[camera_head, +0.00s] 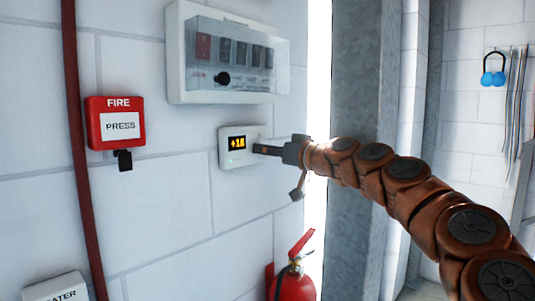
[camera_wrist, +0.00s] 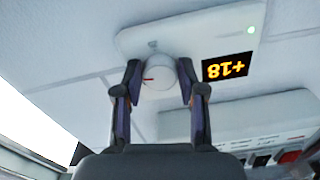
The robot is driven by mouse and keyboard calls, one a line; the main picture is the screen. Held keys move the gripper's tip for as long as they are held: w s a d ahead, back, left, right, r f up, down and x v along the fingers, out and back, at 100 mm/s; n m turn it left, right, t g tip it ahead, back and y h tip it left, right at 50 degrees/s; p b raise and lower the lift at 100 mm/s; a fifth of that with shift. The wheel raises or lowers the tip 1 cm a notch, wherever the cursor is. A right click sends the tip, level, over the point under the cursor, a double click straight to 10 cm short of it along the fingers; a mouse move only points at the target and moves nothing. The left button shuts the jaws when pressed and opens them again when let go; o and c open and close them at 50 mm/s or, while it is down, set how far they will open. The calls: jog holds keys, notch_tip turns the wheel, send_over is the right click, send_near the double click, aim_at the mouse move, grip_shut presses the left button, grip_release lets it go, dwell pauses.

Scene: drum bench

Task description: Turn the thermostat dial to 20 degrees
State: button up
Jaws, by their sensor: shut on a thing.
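The white thermostat (camera_head: 227,158) is on the wall below the breaker box, and its orange display (camera_head: 237,143) reads +18. In the wrist view the thermostat (camera_wrist: 135,38) appears upside down, with the display (camera_wrist: 225,66) showing +18 inverted. The round white dial (camera_wrist: 158,76) with a red mark sits between the fingers of my gripper (camera_wrist: 157,90). My gripper is shut on the dial, one finger on each side. In the head view my gripper (camera_head: 268,150) reaches the thermostat's right side and hides the dial.
A clear-covered breaker box (camera_head: 235,55) hangs just above the thermostat. A red fire call point (camera_head: 115,123) is to the left, and a fire extinguisher (camera_head: 294,282) stands below. A grey metal column (camera_head: 355,220) is right of the wall, behind my arm.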

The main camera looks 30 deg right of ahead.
jog(key=shift+a+m+b, duration=0.1)
jog(key=shift+m+b, duration=0.4)
jog(key=shift+m, duration=1.4)
jog(key=o, duration=1.1)
jog(key=v, duration=1.2)
